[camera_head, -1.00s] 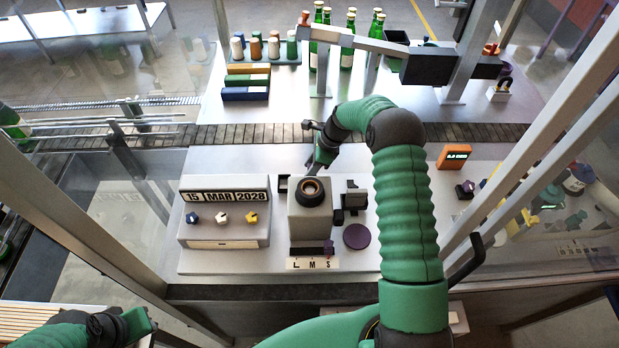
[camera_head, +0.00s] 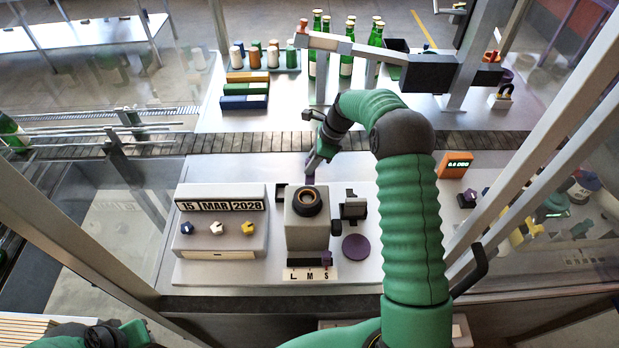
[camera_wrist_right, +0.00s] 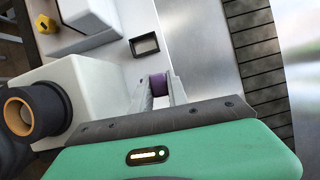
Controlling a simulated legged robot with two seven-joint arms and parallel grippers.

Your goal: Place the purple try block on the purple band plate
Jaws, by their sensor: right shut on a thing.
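My right gripper (camera_head: 314,160) is behind the pale box-shaped station with the dark ring on top. It is shut on a purple block (camera_wrist_right: 158,84), which shows between the two fingers in the right wrist view. In the head view a bit of the purple block (camera_head: 309,173) shows below the fingers. A flat round purple plate (camera_head: 356,247) lies on the work surface, right of the station and apart from the gripper. I cannot see a band on it. My left gripper (camera_head: 132,335) is at the bottom left edge, its fingers unclear.
A date stand (camera_head: 220,230) is left. A dark fixture (camera_head: 353,208) stands behind the plate. The conveyor (camera_head: 270,142) runs behind the gripper.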

